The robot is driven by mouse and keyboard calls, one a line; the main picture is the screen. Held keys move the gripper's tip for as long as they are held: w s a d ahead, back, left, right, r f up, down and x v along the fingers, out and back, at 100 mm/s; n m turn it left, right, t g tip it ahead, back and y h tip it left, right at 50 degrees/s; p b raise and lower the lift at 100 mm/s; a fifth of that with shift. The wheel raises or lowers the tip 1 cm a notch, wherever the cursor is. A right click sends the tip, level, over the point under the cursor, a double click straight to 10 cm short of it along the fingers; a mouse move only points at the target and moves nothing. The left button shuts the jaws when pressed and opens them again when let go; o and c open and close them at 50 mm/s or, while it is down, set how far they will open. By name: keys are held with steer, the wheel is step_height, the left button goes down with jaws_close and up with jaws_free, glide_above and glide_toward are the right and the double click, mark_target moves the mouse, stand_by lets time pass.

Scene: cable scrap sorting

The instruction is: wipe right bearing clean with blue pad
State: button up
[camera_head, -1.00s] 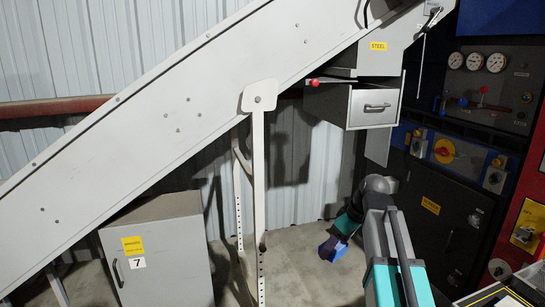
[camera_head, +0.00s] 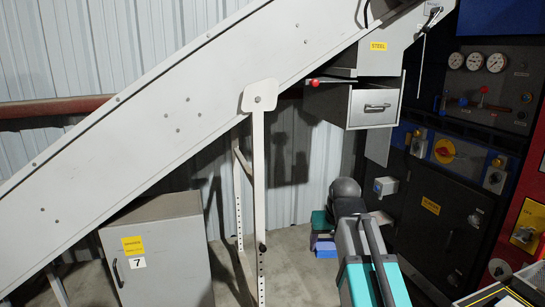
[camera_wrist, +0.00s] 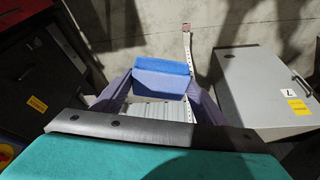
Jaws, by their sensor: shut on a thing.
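My gripper (camera_wrist: 162,78) has two purple fingers in the wrist view, shut on a blue pad (camera_wrist: 163,66) between their tips. In the head view my gripper (camera_head: 322,236) hangs low, left of my arm's end, with the blue pad (camera_head: 326,251) at its lower end, above the floor. The pad appears clear of other things. I cannot tell which part is the right bearing; no bearing shows clearly in either view.
A sloping conveyor (camera_head: 150,120) on a white leg (camera_head: 258,180) crosses the left. A grey cabinet (camera_head: 165,262) marked 7 stands below it; it also shows in the wrist view (camera_wrist: 245,80). An open steel drawer (camera_head: 372,105) and dark control panels (camera_head: 440,190) are at right.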

stand_by(0.4)
steer(key=s+d+f, duration=0.5)
steer(key=d+f, duration=0.1)
steer(key=d, duration=0.1)
steer(key=shift+s+f, duration=0.15)
steer(key=shift+f, duration=0.2)
